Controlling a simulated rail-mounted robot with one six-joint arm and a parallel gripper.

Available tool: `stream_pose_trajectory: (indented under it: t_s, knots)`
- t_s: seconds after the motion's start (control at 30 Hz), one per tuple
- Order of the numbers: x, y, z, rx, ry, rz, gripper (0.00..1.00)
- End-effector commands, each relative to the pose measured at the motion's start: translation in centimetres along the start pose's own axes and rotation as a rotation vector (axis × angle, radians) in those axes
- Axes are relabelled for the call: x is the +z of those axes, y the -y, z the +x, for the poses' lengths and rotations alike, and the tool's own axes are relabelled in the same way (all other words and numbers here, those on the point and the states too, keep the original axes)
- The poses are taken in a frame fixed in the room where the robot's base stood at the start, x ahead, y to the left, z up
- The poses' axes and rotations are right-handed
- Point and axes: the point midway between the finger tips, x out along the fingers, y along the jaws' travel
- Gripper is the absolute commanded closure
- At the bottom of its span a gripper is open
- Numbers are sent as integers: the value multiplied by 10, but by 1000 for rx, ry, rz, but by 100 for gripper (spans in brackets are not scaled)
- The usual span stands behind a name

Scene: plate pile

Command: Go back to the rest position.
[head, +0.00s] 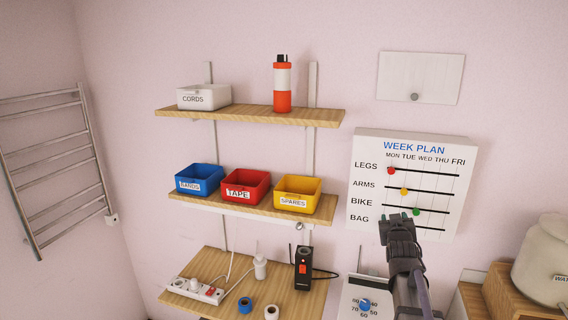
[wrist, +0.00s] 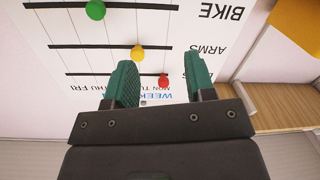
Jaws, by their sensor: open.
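My gripper (head: 398,216) is open and empty in front of the lower part of the week plan board (head: 420,146). In the wrist view, its two green fingers (wrist: 158,72) stand apart with nothing between them, and the board (wrist: 185,20) appears upside down behind them. On the board, a red knob (head: 391,171) is on the LEGS line, a yellow knob (head: 404,191) on ARMS and a green knob (head: 416,211) on BIKE. My gripper hides part of the BAG line in the head view.
Shelves to the left hold blue (head: 199,179), red (head: 245,187) and yellow (head: 297,194) bins. A black device (head: 303,268) and a power strip (head: 195,289) are on the bottom shelf. A dial panel (head: 364,300) is beside my arm. A cream container (head: 545,262) stands right.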

Motion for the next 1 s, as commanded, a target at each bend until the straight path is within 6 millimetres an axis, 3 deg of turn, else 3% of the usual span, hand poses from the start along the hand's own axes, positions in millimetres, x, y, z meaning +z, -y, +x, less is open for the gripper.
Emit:
stream_pose_trajectory:
  t_s: [0.07, 0.1, 0.17, 0.2, 0.3, 0.4, 0.47, 0.6, 1.0]
  knots:
    - [55, 19, -28, -46, 288, 45, 50]
    - [85, 35, -50, -81, 454, 65, 50]
    - [125, 61, -89, -136, 696, 86, 50]
    - [148, 78, -119, -173, 846, 91, 50]
    - [188, 117, -198, -264, 1178, 74, 50]
    - [209, 146, -265, -343, 1406, 25, 50]
    - [218, 162, -290, -384, 1464, -12, 50]
    - [222, 188, -300, -432, 1448, -62, 50]
    - [218, 187, -299, -433, 1445, -62, 50]
